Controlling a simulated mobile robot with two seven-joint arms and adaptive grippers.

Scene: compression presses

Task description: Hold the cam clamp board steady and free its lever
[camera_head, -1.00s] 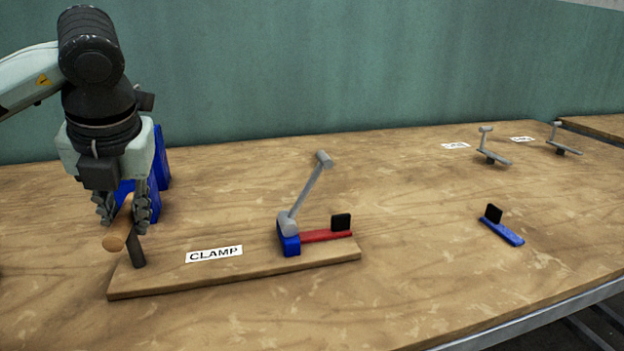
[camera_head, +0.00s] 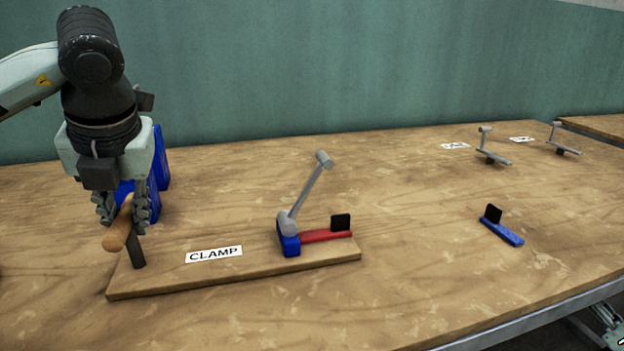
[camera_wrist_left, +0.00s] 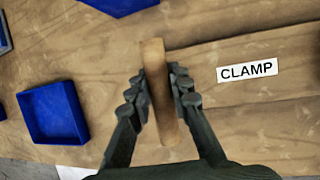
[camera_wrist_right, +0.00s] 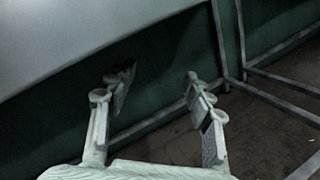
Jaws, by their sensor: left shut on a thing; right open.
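The cam clamp board (camera_head: 190,278) lies flat on the bench, with a CLAMP label (camera_head: 213,254). At its right end is a blue clamp base (camera_head: 289,243) with a grey lever (camera_head: 311,193), which slants up to the right, and a red bar (camera_head: 322,236) with a black block. At its left end a wooden handle (camera_head: 118,230) sits on a dark post (camera_head: 137,249). My left gripper (camera_head: 124,208) is shut on this handle; the left wrist view shows the handle (camera_wrist_left: 158,92) between the fingers. My right gripper (camera_wrist_right: 160,92) is open and empty, away from the board.
Blue bins (camera_head: 160,165) stand behind my left gripper. A blue piece with a black block (camera_head: 502,230) lies at the right, and grey lever pieces (camera_head: 492,155) stand at the back right. Bare bench lies right of the board. The right wrist view shows metal frame bars (camera_wrist_right: 240,45).

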